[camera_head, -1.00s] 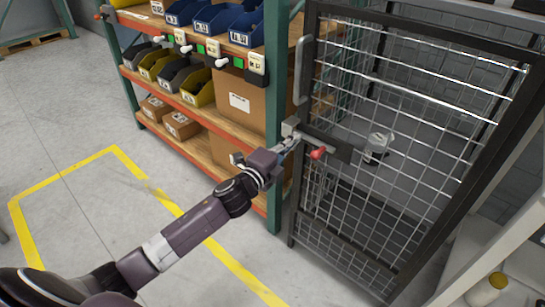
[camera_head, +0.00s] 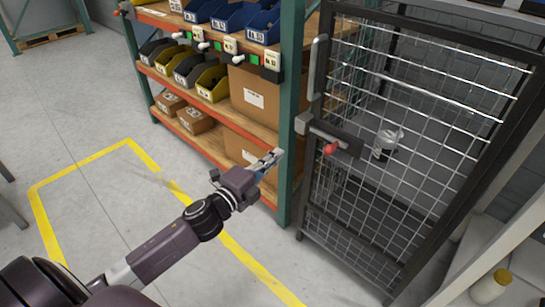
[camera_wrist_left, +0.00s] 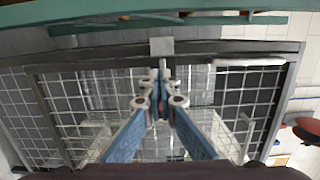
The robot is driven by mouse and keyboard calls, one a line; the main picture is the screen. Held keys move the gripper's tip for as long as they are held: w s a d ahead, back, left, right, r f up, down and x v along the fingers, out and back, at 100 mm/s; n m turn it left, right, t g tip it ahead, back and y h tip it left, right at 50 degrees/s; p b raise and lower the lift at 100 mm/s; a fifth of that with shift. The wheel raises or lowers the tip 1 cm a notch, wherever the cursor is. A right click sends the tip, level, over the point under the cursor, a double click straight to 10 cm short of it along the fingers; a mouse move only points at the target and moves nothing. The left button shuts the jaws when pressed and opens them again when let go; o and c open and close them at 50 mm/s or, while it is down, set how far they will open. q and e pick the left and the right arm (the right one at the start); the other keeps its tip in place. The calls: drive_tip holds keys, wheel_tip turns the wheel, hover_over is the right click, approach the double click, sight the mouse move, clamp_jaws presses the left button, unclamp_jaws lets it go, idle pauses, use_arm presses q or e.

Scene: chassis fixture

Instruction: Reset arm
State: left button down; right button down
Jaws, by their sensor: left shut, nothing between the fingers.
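My left gripper (camera_head: 271,160) is shut and empty, in front of the shelf rack's green post, left of the cage door's latch. In the left wrist view my left gripper (camera_wrist_left: 160,80) shows its blue fingers together, pointing towards the cage. The wire mesh cage door (camera_head: 385,165) looks closed in its dark frame. Its latch (camera_head: 330,135) is a grey bar with a red knob (camera_head: 331,148), to the right of my fingertips and apart from them. The latch is mostly hidden behind my fingers in the wrist view. My right gripper is not in view.
A shelf rack with orange beams (camera_head: 215,98) holds blue, yellow and grey bins and cardboard boxes. A small grey and white object (camera_head: 386,142) shows behind the mesh. A bottle with a yellow cap (camera_head: 490,287) stands at lower right. The floor at left is clear inside yellow lines.

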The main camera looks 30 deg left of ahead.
use_arm(q)
drive_tip(key=shift+s+a, duration=0.1)
drive_tip(key=shift+s, duration=0.35)
